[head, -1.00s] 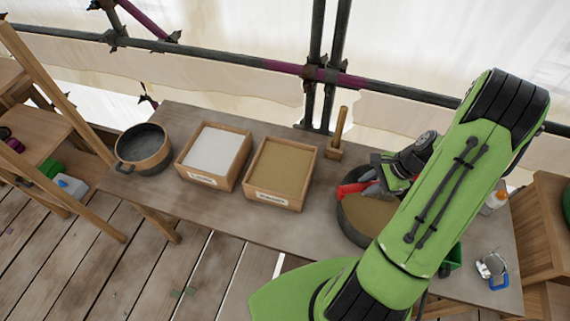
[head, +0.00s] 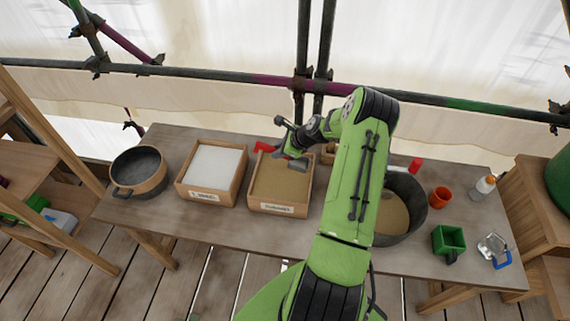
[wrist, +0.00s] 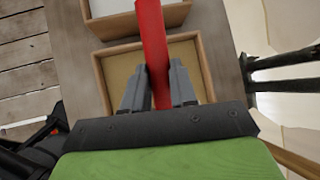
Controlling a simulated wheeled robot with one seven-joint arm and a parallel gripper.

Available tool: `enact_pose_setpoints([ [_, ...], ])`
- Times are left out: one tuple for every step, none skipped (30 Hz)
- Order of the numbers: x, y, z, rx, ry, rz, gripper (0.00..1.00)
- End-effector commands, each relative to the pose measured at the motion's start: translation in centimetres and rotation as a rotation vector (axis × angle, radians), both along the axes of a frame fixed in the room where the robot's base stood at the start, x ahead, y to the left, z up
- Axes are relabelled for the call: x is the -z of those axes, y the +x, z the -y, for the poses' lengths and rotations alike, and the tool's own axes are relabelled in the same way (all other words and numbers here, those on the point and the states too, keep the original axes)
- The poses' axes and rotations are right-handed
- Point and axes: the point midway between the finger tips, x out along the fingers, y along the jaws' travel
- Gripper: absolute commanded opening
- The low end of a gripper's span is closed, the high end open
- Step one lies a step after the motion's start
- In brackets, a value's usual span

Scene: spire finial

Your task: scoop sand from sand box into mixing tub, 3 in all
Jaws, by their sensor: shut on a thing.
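The sand box (head: 283,209) is a labelled wooden box of tan sand near the middle of the table. It also shows below the fingers in the wrist view (wrist: 101,84). My gripper (head: 291,162) is over the far part of this box, shut on a red tool (head: 265,147), which looks like the scoop. The tool's red bar runs between the two grey fingers (wrist: 156,88) in the wrist view (wrist: 152,35). Its scooping end and any load cannot be made out. The dark mixing tub (head: 408,184) stands to the right, with tan sand inside, partly behind my arm.
A box of white material (head: 210,195) stands left of the sand box, with a dark round pan (head: 138,170) beyond it. Scaffold rails (head: 230,78) run behind.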

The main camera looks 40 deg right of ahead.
Motion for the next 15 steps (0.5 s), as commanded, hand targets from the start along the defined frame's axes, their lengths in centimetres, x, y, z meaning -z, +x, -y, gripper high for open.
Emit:
enact_pose_setpoints([
  [0.1,0.5,0.3,0.03,0.004,0.006,0.0],
  [0.1,0.7,0.5,0.045,0.005,0.007,0.0],
  [0.2,0.8,0.7,0.057,0.006,0.011,0.0],
  [0.3,0.9,0.8,0.064,0.009,0.014,0.0],
  [0.4,0.9,0.8,0.067,0.011,0.016,0.0],
  [0.7,0.9,0.9,0.069,0.016,0.021,0.0],
  [1.0,0.8,0.9,0.068,0.021,0.027,0.0],
  [1.4,0.7,0.9,0.068,0.026,0.035,0.0],
  [2.0,0.6,1.0,0.068,0.034,0.045,0.0],
  [2.5,0.5,1.0,0.068,0.042,0.056,0.0],
  [2.9,0.4,1.0,0.068,0.05,0.067,0.0],
  [3.4,0.4,1.1,0.067,0.059,0.08,0.0],
  [3.8,0.3,1.1,0.066,0.066,0.09,0.0],
  [4.2,0.2,1.2,0.065,0.073,0.1,0.0],
  [4.7,0.1,1.2,0.065,0.082,0.114,0.0],
])
